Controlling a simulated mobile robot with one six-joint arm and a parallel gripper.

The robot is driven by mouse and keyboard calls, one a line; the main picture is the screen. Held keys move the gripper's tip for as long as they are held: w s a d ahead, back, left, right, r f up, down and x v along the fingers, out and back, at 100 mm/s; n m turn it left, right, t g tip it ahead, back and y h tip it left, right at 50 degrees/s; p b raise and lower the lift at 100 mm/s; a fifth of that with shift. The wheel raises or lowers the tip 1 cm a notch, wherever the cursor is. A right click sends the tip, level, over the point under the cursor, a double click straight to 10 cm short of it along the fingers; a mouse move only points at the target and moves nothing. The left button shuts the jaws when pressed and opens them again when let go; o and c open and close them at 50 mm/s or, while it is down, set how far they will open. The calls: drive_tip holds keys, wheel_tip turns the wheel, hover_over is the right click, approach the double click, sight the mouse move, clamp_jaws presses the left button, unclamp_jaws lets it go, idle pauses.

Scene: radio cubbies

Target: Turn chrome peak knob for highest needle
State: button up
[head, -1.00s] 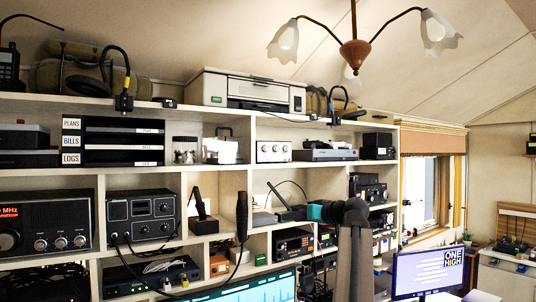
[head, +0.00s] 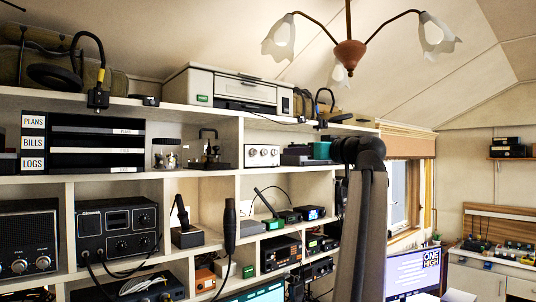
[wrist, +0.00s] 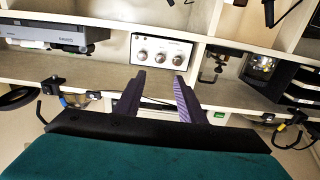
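A pale box with three chrome knobs (head: 262,155) stands on the upper shelf, right of the morse key. In the wrist view, which is upside down, the box (wrist: 160,38) lies just beyond my gripper (wrist: 159,83). The gripper's two purple fingers are apart and empty, pointing at the knob row (wrist: 160,57), with no contact visible. Which knob is the peak one cannot be read, and no needle can be made out.
A grey device (wrist: 55,35) sits beside the knob box. On its other side are a morse key (wrist: 213,62), a glass jar (wrist: 262,68) and black letter trays (wrist: 300,85). A shelf board (wrist: 90,70) and cubby dividers frame the space. A white printer (head: 235,88) stands above.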

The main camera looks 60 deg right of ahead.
sight(266, 152)
drive_tip(key=shift+w, duration=0.15)
drive_tip(key=p+x, duration=0.6)
drive_tip(key=x, duration=0.7)
drive_tip(key=shift+w+d, duration=0.1)
drive_tip(key=shift+w, duration=0.15)
drive_tip(key=shift+f, duration=0.1)
clamp_jaws()
